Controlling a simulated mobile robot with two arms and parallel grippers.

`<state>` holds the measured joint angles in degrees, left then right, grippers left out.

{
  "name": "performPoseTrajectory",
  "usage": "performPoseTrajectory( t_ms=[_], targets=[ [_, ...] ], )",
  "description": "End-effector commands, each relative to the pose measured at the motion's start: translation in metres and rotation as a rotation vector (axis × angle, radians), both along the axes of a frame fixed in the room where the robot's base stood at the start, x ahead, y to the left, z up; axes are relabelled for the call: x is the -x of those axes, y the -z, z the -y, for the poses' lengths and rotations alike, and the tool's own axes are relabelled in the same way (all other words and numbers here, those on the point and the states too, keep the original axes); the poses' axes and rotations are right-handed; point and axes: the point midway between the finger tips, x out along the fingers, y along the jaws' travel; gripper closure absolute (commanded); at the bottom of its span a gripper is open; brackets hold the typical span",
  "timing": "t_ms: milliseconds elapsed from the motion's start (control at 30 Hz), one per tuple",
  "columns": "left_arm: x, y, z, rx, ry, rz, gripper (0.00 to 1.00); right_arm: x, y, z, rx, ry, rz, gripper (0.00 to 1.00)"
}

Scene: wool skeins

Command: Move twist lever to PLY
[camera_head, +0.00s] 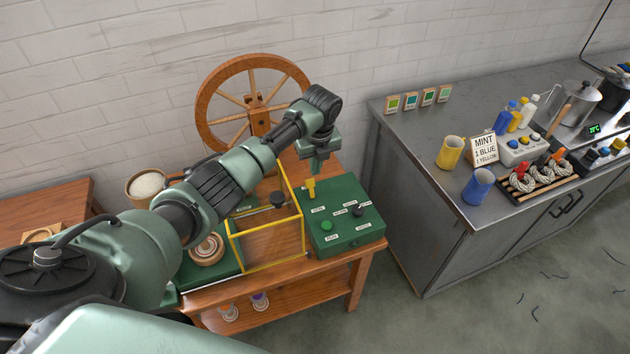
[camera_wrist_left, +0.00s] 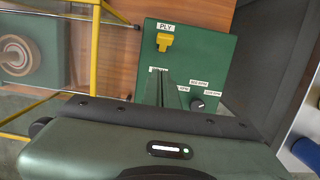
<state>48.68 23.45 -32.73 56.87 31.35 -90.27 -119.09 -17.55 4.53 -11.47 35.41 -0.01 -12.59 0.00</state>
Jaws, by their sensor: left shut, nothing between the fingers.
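The green control box (camera_head: 345,240) stands at the right end of the wooden spinning bench. Its yellow twist lever (camera_head: 310,186) is at the far left of its top. In the left wrist view the lever (camera_wrist_left: 165,41) sits right beside the label PLY (camera_wrist_left: 166,27). A second label nearer the gripper is mostly hidden by the fingers. My left gripper (camera_head: 317,166) is shut and empty, pointing down over the back of the box. In the wrist view its fingers (camera_wrist_left: 160,88) show apart from the lever. My right gripper is in neither view.
A yellow frame guard (camera_head: 303,235) stands left of the box. A black knob (camera_head: 358,211) and a green button (camera_head: 326,226) are on the box. The spinning wheel (camera_head: 205,105) is behind. A grey counter (camera_head: 420,170) with mugs and bottles is to the right.

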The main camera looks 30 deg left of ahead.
Motion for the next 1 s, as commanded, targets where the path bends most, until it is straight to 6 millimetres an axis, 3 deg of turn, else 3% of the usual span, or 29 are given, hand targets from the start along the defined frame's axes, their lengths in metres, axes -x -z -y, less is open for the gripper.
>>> performPoseTrajectory(
  t_ms=[200,400,867,1000],
  targets=[
    [-0.005,-0.029,-0.005,0.000,-0.001,0.003,1.00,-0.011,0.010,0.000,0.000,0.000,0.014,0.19],
    [-0.005,-0.036,-0.006,0.000,0.000,-0.001,1.00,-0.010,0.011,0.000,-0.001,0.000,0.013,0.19],
    [-0.004,-0.035,-0.005,0.001,-0.002,0.000,1.00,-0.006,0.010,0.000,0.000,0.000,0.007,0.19],
    [0.010,-0.013,0.015,0.017,-0.051,0.006,1.00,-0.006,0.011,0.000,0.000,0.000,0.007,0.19]
  ],
)
